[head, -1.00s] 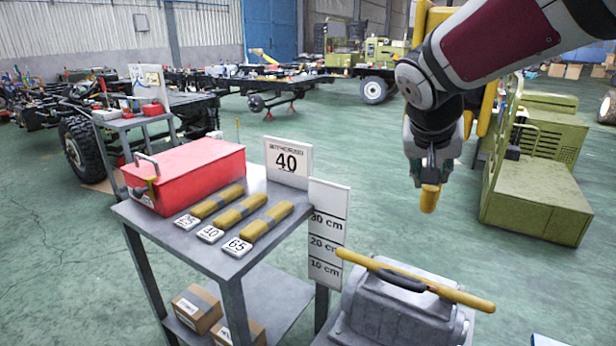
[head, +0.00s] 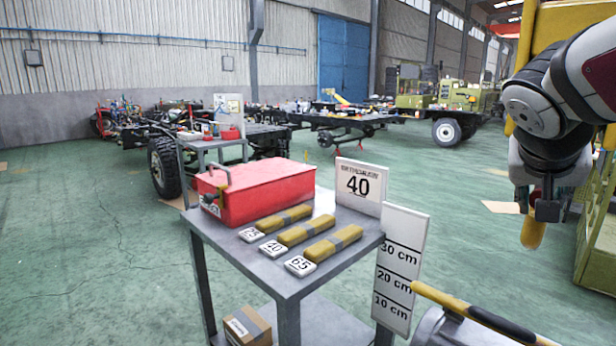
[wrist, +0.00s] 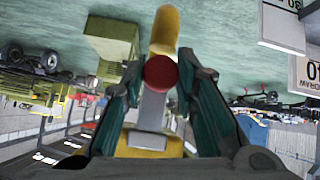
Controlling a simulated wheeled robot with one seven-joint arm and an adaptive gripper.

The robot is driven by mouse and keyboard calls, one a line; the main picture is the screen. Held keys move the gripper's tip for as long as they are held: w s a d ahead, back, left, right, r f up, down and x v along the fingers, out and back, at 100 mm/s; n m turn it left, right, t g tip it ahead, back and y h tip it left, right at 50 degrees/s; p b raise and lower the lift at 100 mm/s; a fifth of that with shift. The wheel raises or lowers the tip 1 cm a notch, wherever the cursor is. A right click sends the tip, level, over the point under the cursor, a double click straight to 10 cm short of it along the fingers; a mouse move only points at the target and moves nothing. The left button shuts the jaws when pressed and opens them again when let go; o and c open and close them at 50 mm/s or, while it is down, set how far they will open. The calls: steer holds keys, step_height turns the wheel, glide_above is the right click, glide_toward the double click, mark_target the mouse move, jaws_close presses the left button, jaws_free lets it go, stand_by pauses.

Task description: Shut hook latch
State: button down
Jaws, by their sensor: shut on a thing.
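My gripper (head: 546,208) hangs at the right of the head view, pointing down. It is shut on a yellow rounded tool (head: 533,234) whose end sticks out below the fingers. In the wrist view the tool (wrist: 165,32) lies between the two dark fingers, with a red round part and a grey strip showing. A red toolbox (head: 265,190) with a handle stands on the grey cart (head: 290,275), well left of my gripper. A small fitting shows on its left end, but I cannot tell whether it is a hook latch or how it stands.
Several yellow bars with grey bands, such as one bar (head: 333,243), lie on the cart beside number tags. A "40" sign (head: 360,186) and a height scale board (head: 400,268) stand at its right. A grey machine with a yellow bar (head: 470,310) is at lower right. Open floor lies left.

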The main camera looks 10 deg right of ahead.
steer(key=shift+w+r, duration=0.1)
steer(key=c, duration=1.3)
jaws_free()
steer(key=v, duration=1.2)
steer(key=s+a+f+n+g+y, duration=0.35)
steer(key=s+a+f, duration=0.35)
steer(key=s+f, duration=0.4)
steer(key=s+a+f+n+g+y, duration=0.2)
steer(key=s+a+f+n+y, duration=0.25)
steer(key=s+a+f, duration=0.55)
steer(key=d+r+t+p, duration=0.1)
steer(key=r+p, duration=0.6)
steer(key=w+r+t+p, duration=0.1)
steer(key=r+p, duration=0.5)
steer(key=p, duration=0.1)
steer(key=w+d+r+t+p, duration=0.1)
steer(key=r+t+p, duration=0.1)
steer(key=r+p, duration=0.5)
steer(key=shift+w+d+r, duration=0.2)
steer(key=shift+d+r, duration=0.1)
